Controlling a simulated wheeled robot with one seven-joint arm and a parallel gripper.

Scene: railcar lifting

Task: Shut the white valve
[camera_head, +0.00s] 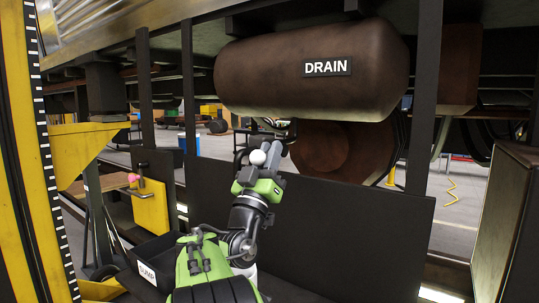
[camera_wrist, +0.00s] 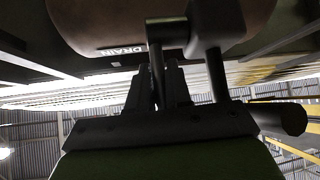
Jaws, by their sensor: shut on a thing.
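The brown tank labelled DRAIN (camera_head: 270,75) hangs above my arm; its underside also fills the top of the wrist view (camera_wrist: 110,25). A round white knob (camera_head: 257,157), apparently of the white valve, shows below the tank beside my gripper (camera_head: 272,135). In the wrist view my gripper (camera_wrist: 160,88) points up towards the tank, with its two fingers close together on a thin dark valve lever (camera_wrist: 157,62). A dark pipe fitting (camera_wrist: 208,35) hangs just right of the fingers. The lever's far end is partly hidden, and its exact angle is unclear.
A dark panel (camera_head: 350,235) stands behind my arm below the tank, and a dark post (camera_head: 424,100) rises to the right.

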